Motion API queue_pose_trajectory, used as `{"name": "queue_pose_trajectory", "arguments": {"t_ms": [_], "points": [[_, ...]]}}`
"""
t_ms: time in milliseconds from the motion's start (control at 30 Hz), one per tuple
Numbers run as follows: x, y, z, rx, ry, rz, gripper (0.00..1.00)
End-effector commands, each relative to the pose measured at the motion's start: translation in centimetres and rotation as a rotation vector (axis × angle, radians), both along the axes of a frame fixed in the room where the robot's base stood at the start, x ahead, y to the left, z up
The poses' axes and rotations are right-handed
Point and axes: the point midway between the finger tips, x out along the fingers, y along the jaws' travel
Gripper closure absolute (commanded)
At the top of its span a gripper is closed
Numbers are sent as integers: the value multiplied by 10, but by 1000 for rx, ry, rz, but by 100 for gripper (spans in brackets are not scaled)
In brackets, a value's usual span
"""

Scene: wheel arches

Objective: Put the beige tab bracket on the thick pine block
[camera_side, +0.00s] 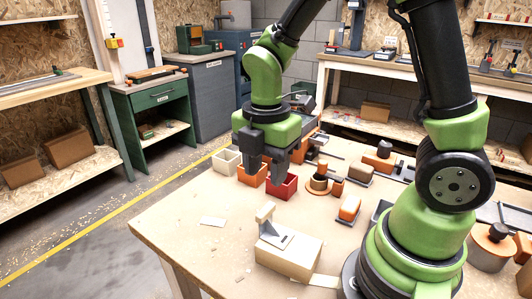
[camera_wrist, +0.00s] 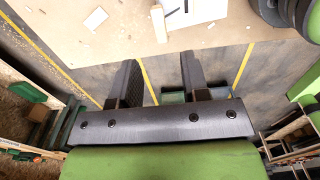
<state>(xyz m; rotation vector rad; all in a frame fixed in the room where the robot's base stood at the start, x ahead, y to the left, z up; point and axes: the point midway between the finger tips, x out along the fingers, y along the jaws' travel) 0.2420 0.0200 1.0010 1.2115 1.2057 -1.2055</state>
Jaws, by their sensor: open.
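The thick pine block (camera_side: 288,262) lies near the front of the table in the side view, and part of its pale top shows at the upper edge of the wrist view (camera_wrist: 205,12). A beige tab bracket (camera_side: 265,213) stands upright at the block's far left end, with a grey plate at its foot that appears to rest on the block's top. Its beige tab also shows in the wrist view (camera_wrist: 158,22). My gripper (camera_side: 265,176) is open and empty, above and behind the bracket and apart from it. Both fingers show in the wrist view (camera_wrist: 160,64).
An orange-topped tool (camera_side: 349,208) and other tools lie to the right. A flat pale piece (camera_side: 213,222) lies on the left. The table's front left is mostly clear.

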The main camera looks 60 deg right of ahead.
Motion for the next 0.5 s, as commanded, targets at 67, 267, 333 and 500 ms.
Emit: {"name": "queue_pose_trajectory", "arguments": {"t_ms": [67, 267, 333, 500], "points": [[1, 0, 12, 1, -5, -1, 58], [0, 0, 28, 3, -7, -18, 58], [-3, 0, 36, 11, -30, -83, 58], [-22, 0, 74, 104, -158, -526, 58]]}}
